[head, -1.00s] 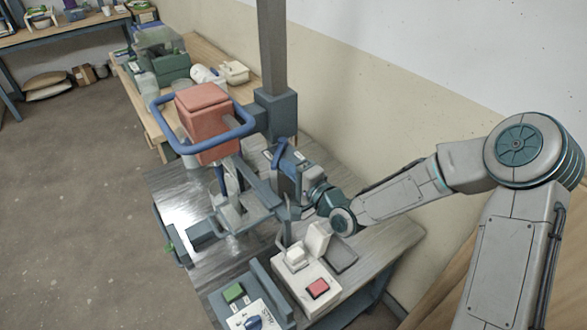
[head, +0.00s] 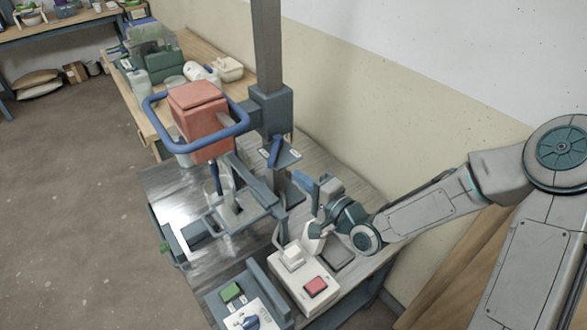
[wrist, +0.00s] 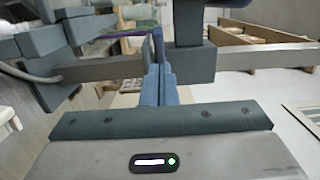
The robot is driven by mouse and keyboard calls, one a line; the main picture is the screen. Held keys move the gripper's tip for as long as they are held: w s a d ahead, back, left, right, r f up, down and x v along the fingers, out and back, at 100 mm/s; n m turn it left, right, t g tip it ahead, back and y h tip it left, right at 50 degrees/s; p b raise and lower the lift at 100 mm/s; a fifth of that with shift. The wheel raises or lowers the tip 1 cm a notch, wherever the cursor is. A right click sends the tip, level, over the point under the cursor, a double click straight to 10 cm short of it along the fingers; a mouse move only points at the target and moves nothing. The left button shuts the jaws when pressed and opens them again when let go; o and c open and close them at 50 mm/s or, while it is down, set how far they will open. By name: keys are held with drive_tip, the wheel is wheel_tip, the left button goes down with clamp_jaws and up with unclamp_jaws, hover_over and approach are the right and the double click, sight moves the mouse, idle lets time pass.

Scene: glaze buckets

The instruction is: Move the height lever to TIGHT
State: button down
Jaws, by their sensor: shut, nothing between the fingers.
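The blue height lever (head: 276,151) sits on a small grey plate with white labels, low on the machine's column. The label words are too small to read, so I cannot tell which mark it points to. My gripper (head: 301,179) is to the right of the lever and a little lower, apart from it in the head view. In the wrist view my two blue fingers (wrist: 158,80) are together, with nothing between them. I cannot pick out the lever surely in the wrist view.
The machine has a red head (head: 203,112), a blue ring handle (head: 155,128) and a grey column (head: 268,45). A white control box (head: 293,272) with a red button stands below my gripper. A green button (head: 231,291) is at the front. A pale wall is behind.

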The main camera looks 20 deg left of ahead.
drive_tip(key=shift+s+d+p, duration=0.4)
drive_tip(key=shift+s+p, duration=0.25)
drive_tip(key=shift+s, duration=0.25)
drive_tip(key=shift+s+d+p, duration=0.4)
drive_tip(key=shift+s+p, duration=0.3)
drive_tip(key=shift+s, duration=0.15)
drive_tip(key=shift+s+d+p, duration=0.4)
drive_tip(key=shift+s+p, duration=0.25)
drive_tip(key=shift+s, duration=0.25)
